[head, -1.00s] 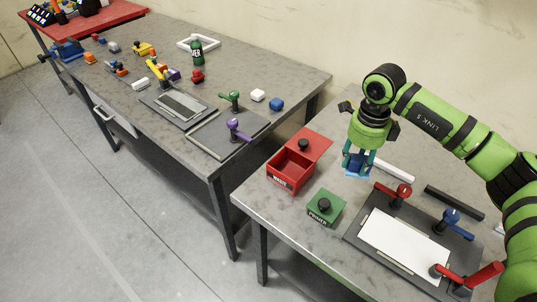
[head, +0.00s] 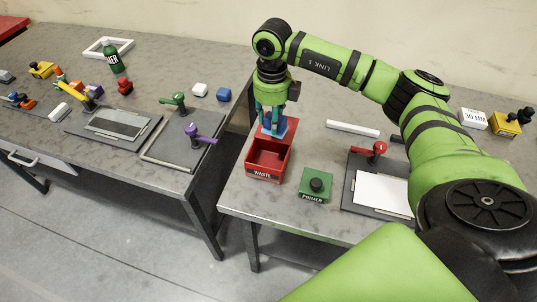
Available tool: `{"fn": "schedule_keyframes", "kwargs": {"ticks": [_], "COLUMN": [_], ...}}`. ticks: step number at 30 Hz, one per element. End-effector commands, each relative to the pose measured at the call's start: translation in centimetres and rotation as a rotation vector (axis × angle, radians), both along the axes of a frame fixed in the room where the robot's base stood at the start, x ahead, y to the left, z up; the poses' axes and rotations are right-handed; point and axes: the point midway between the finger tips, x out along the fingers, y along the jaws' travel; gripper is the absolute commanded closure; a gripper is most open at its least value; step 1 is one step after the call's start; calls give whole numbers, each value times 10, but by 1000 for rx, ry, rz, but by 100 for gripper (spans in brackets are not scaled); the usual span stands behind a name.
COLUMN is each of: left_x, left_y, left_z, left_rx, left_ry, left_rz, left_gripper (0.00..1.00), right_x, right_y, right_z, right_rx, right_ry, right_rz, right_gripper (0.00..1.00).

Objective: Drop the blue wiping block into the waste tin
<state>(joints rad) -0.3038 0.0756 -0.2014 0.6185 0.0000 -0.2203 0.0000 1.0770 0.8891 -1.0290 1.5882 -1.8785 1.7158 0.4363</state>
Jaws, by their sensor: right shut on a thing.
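The waste tin (head: 266,174) is a red open box labelled WASTE, near the left end of the right-hand table. Its inside looks empty from here. A red lid part shows behind it, mostly hidden by my right gripper (head: 272,124). That gripper points down and is shut on the blue wiping block (head: 277,131). The block is above the back of the tin, over the lid area, not inside the opening; its exact height is hard to tell. My left gripper is not in view.
A green primer box (head: 316,187) stands right of the tin. A clamp board with a white sheet (head: 382,192) and red-handled clamp (head: 370,151) lies further right. A white bar (head: 353,129) lies behind.

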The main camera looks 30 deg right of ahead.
Motion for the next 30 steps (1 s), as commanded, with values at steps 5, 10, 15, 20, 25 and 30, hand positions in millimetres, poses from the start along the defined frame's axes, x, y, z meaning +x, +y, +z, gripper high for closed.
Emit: {"fn": "schedule_keyframes", "kwargs": {"ticks": [5,10,15,20,25,30], "left_x": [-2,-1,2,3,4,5], "left_y": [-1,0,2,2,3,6], "left_z": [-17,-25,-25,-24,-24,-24], "left_rx": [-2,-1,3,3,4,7], "left_ry": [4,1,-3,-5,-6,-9], "left_rz": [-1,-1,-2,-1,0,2], "left_gripper": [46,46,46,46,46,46], "right_x": [0,0,0,0,0,0], "right_y": [0,0,0,0,1,1], "right_z": [-27,-40,-41,-41,-40,-41], "right_rx": [1,1,1,1,1,1], "right_ry": [1,0,0,0,0,1], "right_rz": [1,1,2,2,2,2], "right_gripper": [96,96,96,49,33,33]}}
